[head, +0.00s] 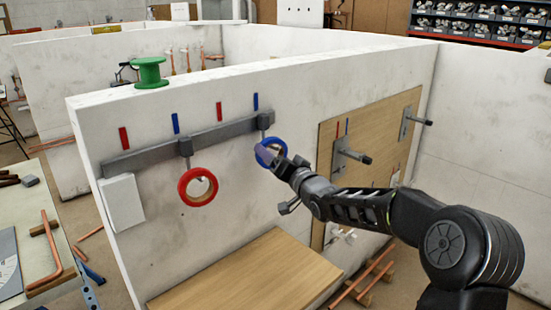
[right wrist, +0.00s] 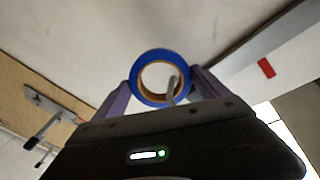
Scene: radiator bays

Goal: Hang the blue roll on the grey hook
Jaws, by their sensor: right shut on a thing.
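The blue roll (head: 283,145) is at the white wall, just below the right end of a grey rail (head: 150,146). My right gripper (head: 271,155) is shut on it, with one purple finger on each side in the right wrist view (right wrist: 160,88). The grey hook (head: 262,135) comes down from the rail's right block to the roll. In the right wrist view the hook's curved end (right wrist: 173,86) shows within the opening of the roll (right wrist: 136,82). I cannot tell whether the roll's weight rests on the hook. My left gripper is out of view.
A red roll (head: 184,192) hangs from the rail's other hook, to the left. A green spool (head: 150,72) stands on the wall top. A wooden board (head: 372,125) with metal fittings is on the wall to the right. A wooden bench top (head: 245,275) lies below.

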